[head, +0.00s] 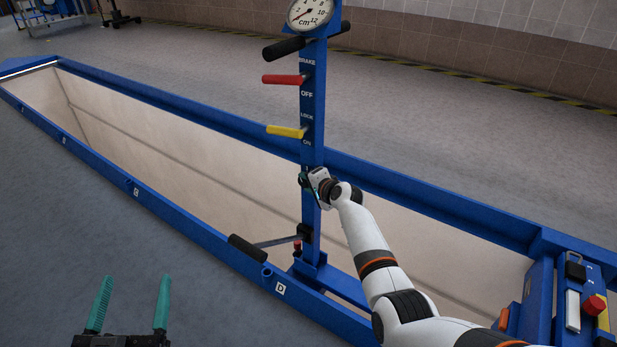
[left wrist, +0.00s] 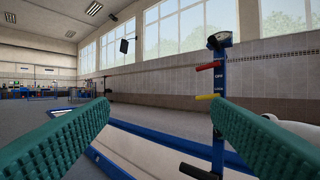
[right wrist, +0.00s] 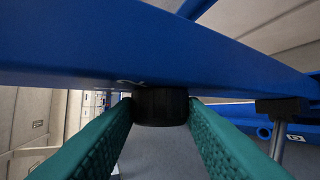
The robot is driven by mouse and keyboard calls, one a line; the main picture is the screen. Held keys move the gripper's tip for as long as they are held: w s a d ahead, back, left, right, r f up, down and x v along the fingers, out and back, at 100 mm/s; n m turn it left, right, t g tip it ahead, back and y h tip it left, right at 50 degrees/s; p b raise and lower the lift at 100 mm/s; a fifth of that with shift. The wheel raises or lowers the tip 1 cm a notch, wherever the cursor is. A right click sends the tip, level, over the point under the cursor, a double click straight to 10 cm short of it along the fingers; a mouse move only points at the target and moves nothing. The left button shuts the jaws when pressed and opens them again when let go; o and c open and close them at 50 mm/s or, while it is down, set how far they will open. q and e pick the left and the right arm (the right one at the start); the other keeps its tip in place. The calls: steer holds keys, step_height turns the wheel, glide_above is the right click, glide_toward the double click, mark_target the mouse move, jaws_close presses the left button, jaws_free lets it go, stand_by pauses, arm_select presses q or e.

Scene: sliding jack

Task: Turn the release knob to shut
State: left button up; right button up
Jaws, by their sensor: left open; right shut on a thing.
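The blue column (head: 313,103) of the jack stands upright over the pit. My right gripper (head: 309,190) is at the column, below the yellow lever. In the right wrist view its green fingers are closed on the sides of a round black knob (right wrist: 160,107) mounted at the blue column. In the head view the knob is hidden by the gripper, and its turn position cannot be read. My left gripper (head: 133,301) is open and empty at the lower left, well away from the column; its parted fingers also show in the left wrist view.
The column carries a gauge (head: 311,14), a red lever (head: 284,79) and a yellow lever (head: 287,131). A black-gripped handle (head: 248,251) sticks out low to the left. A blue rail (head: 130,188) edges the pit. A control box with a red button (head: 594,305) is at right.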

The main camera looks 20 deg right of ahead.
arm_select(q)
steer(key=s+a+f+g+y+p, duration=0.2)
steer(key=s+f+g, duration=0.2)
steer(key=f+g, duration=0.25)
steer(key=s+a+f+g+y+p, duration=0.2)
steer(key=s+a+f+g, duration=0.15)
steer(key=f+g, duration=0.35)
steer(key=s+a+f+g+p, duration=0.1)
steer(key=s+g+p, duration=0.2)
steer(key=s, duration=0.4)
steer(key=shift+f+n+y, duration=0.3)
steer(key=shift+n+y, duration=0.1)
arm_select(e)
steer(key=shift+w+a+r+n+g+h, duration=0.15)
steer(key=shift+n+g+h, duration=0.2)
steer(key=shift+g, duration=0.45)
steer(key=shift+a+r+n+g+h, duration=0.15)
steer(key=shift+g+h, duration=0.3)
steer(key=shift+g, duration=0.35)
arm_select(q)
steer(key=shift+s+r, duration=0.1)
arm_select(e)
steer(key=shift+d, duration=0.1)
steer(key=o, duration=1)
arm_select(q)
steer(key=shift+r+p, duration=0.1)
steer(key=shift+p, duration=0.25)
